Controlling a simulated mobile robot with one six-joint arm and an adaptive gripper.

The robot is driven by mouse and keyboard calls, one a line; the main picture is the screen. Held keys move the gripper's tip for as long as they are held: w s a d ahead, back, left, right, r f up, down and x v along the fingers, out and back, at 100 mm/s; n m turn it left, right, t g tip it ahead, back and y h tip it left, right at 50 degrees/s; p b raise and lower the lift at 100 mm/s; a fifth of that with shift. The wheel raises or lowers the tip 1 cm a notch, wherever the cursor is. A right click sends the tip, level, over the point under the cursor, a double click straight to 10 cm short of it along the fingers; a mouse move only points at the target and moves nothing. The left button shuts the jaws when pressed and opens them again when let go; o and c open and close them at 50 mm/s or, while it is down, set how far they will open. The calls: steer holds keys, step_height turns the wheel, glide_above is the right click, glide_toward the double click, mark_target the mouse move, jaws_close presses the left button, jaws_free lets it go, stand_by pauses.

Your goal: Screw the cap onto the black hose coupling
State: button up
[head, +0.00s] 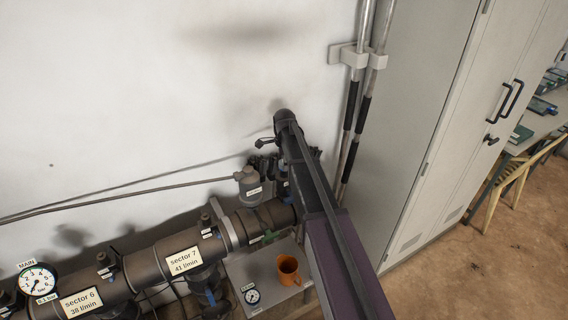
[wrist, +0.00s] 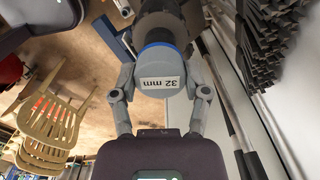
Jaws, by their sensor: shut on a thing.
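In the wrist view, my gripper (wrist: 163,88) is shut on a grey round piece, which I take to be the cap (wrist: 162,72). It has a blue band and a white label reading "32 mm". A dark cylinder (wrist: 160,22), probably the black hose coupling, lies straight beyond the cap, roughly in line with it. I cannot tell whether the two touch or whether any thread is engaged. In the head view my own arm hides the gripper and the cap, and I cannot make out the coupling there.
The dark manifold pipe (head: 152,262) with sector labels and gauges runs along the wall. Below its right end, an orange mug (head: 288,269) stands on a grey surface. A tall grey cabinet (head: 440,110) and vertical pipes (head: 354,100) stand close on the right. Wooden chairs (wrist: 52,120) show in the wrist view.

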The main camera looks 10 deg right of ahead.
steer(key=shift+w+m, duration=0.1)
steer(key=shift+m, duration=0.4)
steer(key=shift+a+m, duration=0.1)
steer(key=shift+m, duration=2)
steer(key=o, duration=1.4)
steer(key=shift+c, duration=0.2)
steer(key=shift+r, duration=0.1)
steer(key=shift+r+p, duration=3.7)
steer(key=shift+p, duration=0.05)
steer(key=shift+n, duration=0.4)
steer(key=shift+n, duration=2)
